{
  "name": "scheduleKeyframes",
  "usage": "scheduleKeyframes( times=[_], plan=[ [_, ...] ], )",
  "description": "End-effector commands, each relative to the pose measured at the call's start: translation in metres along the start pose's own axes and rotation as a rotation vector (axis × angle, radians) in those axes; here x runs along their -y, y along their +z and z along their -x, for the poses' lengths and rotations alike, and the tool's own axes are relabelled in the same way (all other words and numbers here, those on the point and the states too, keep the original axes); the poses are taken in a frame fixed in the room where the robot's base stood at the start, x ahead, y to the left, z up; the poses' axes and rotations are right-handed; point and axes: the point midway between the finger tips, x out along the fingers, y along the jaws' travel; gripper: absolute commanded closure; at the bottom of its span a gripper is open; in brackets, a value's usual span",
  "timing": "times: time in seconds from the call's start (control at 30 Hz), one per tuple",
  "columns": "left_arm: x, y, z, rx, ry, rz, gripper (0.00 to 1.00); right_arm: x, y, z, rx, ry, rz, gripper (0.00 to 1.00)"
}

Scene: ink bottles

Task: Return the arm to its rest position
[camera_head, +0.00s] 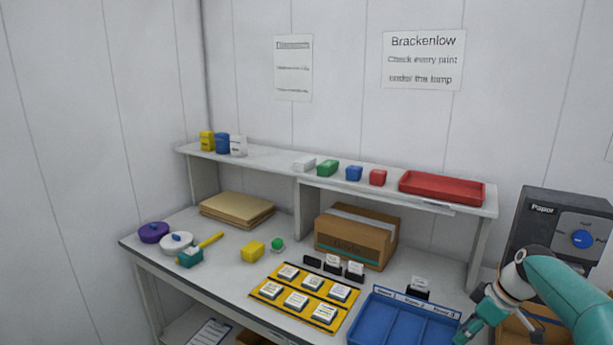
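My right arm comes in from the lower right, with a teal link and a white wrist joint. My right gripper (468,332) is teal and small in the view, beside the right end of the blue tray (358,331). Its fingertips are too small to tell whether they are open or shut, and I see nothing clearly held in it. My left arm and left gripper are not in view. A yellow mat (297,309) with several white square pieces lies left of the blue tray.
A cardboard box (352,242) stands under the shelf (270,157). A red tray (441,186) and small coloured boxes are on the shelf. A dark machine (537,215) stands at the right, behind my arm. The bench's left part holds small tools and has some bare room.

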Motion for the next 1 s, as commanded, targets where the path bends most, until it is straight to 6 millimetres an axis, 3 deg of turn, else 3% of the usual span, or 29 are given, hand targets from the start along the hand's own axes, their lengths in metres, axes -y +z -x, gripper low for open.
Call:
scheduleKeyframes(
  times=[0.17,0.27,0.4,0.5,0.6,0.7,1.0],
  plan=[
    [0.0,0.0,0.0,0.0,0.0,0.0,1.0,0.022,0.004,-0.082,0.023,-0.024,-0.138,0.65],
    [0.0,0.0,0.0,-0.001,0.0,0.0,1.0,0.05,0.014,-0.143,0.041,-0.034,-0.255,0.65],
    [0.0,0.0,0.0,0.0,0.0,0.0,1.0,0.109,0.038,-0.221,0.065,-0.039,-0.432,0.65],
    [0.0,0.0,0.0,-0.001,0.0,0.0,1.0,0.161,0.062,-0.262,0.083,-0.042,-0.553,0.65],
    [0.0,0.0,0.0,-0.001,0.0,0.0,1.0,0.21,0.086,-0.287,0.096,-0.042,-0.664,0.65],
    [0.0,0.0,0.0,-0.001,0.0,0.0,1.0,0.253,0.108,-0.298,0.105,-0.042,-0.752,0.65],
    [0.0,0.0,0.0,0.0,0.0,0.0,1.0,0.348,0.161,-0.294,0.129,-0.046,-0.956,0.65]
  ],
)
